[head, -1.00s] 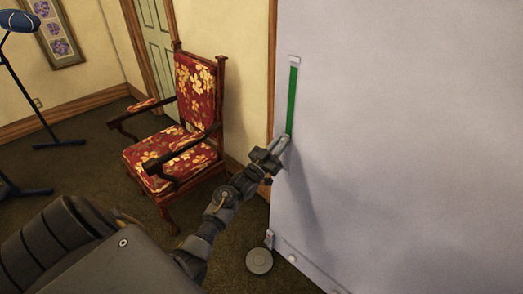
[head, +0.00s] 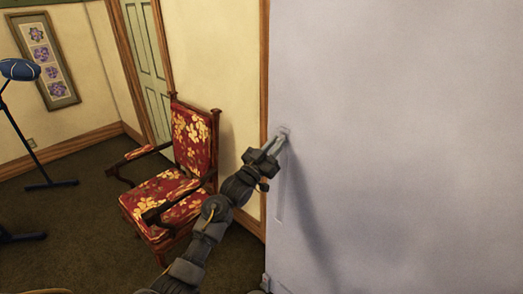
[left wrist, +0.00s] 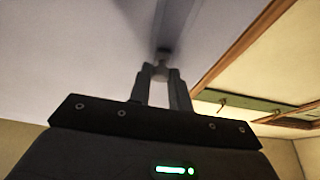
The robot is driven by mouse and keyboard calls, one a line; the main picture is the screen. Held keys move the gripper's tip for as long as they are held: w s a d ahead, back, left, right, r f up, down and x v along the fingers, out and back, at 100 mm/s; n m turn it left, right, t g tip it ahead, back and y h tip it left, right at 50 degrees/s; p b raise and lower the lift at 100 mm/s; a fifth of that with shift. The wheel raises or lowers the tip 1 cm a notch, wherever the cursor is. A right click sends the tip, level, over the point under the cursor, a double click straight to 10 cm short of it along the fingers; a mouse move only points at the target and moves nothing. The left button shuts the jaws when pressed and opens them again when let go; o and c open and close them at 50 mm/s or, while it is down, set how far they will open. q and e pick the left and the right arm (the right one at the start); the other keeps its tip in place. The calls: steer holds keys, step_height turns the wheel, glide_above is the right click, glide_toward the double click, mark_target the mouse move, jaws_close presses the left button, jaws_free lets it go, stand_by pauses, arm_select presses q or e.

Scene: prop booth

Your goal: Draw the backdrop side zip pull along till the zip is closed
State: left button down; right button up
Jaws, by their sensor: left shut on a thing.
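The pale lilac-grey backdrop (head: 400,150) fills the right of the head view. Its zip track (head: 279,195) shows as a thin pale strip near the left edge, with no green along it. My left gripper (head: 276,143) is at the top end of this strip, shut on the zip pull. In the left wrist view the fingertips (left wrist: 158,76) close on the small pale zip pull (left wrist: 161,72), against the backdrop (left wrist: 80,60). A small end piece (head: 284,130) shows just past the fingertips. The pull is mostly hidden by the fingers in the head view. My right gripper is not in view.
A red floral armchair (head: 190,140) stands left of the backdrop, behind my left arm. A stand with a blue top (head: 20,70) is at the far left. A wooden post (head: 264,60) runs along the backdrop's left edge. Carpet is open at the lower left.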

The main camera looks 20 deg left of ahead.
arm_select(q)
steer(key=shift+r, duration=0.1)
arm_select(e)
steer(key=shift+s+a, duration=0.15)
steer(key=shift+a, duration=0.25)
arm_select(q)
steer(key=c, duration=1.3)
jaws_free()
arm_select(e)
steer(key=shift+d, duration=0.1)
arm_select(q)
steer(key=shift+s, duration=0.15)
steer(key=b+v, duration=0.4)
steer(key=v, duration=0.6)
steer(key=shift+s+a, duration=0.15)
steer(key=shift+s, duration=0.05)
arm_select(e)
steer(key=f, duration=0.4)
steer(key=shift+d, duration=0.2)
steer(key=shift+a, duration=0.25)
